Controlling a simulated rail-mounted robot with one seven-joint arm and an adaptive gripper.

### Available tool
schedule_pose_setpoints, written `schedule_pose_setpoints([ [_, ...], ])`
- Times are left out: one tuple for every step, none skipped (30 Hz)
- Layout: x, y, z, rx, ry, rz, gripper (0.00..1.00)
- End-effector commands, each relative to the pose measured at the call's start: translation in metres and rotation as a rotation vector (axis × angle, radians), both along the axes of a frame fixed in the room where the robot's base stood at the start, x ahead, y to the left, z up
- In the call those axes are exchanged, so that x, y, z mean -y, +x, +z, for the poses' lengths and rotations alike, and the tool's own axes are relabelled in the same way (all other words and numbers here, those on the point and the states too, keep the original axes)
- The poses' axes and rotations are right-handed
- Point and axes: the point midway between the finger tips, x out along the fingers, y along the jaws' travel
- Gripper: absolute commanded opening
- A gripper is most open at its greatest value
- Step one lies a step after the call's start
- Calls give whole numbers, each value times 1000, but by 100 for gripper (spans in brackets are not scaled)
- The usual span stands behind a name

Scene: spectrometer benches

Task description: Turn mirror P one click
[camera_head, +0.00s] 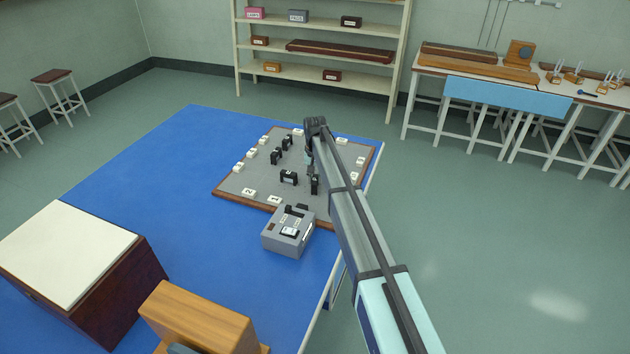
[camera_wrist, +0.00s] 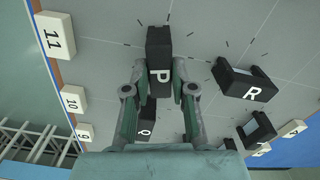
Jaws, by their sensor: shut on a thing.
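Mirror P (camera_wrist: 158,65) is a black block with a white letter P on top, in the upper middle of the wrist view. My gripper (camera_wrist: 160,76) is shut on it, with one finger on its left side and one on its right. The block stands on a grey board (camera_wrist: 105,50) with short tick marks around it. In the head view, my gripper (camera_head: 309,168) reaches down to the right part of the board (camera_head: 240,178); I cannot tell P apart there.
Black block R (camera_wrist: 247,84) stands right of P, and block Q (camera_wrist: 147,122) is partly hidden below it. White number tiles, such as 11 (camera_wrist: 57,36), line the board's edge. A grey device (camera_head: 287,237) sits at the board's near edge.

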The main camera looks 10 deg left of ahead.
Motion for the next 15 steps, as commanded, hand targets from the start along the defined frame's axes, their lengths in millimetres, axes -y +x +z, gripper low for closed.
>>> schedule_pose_setpoints([
  [0,0,-3,0,0,39,0],
  [0,0,-3,0,0,64,0],
  [0,0,-3,0,0,99,0],
  [0,0,-3,0,0,125,0],
  [0,0,-3,0,0,152,0],
  [0,0,-3,0,0,185,0],
  [0,0,-3,0,0,211,0],
  [0,0,-3,0,0,235,0],
  [0,0,-3,0,0,267,0],
  [0,0,-2,0,0,289,0],
  [0,0,-2,0,0,310,0],
  [0,0,-2,0,0,338,0],
  [0,0,-2,0,0,358,0],
  [0,0,-2,0,0,376,0],
  [0,0,-2,0,0,400,0],
])
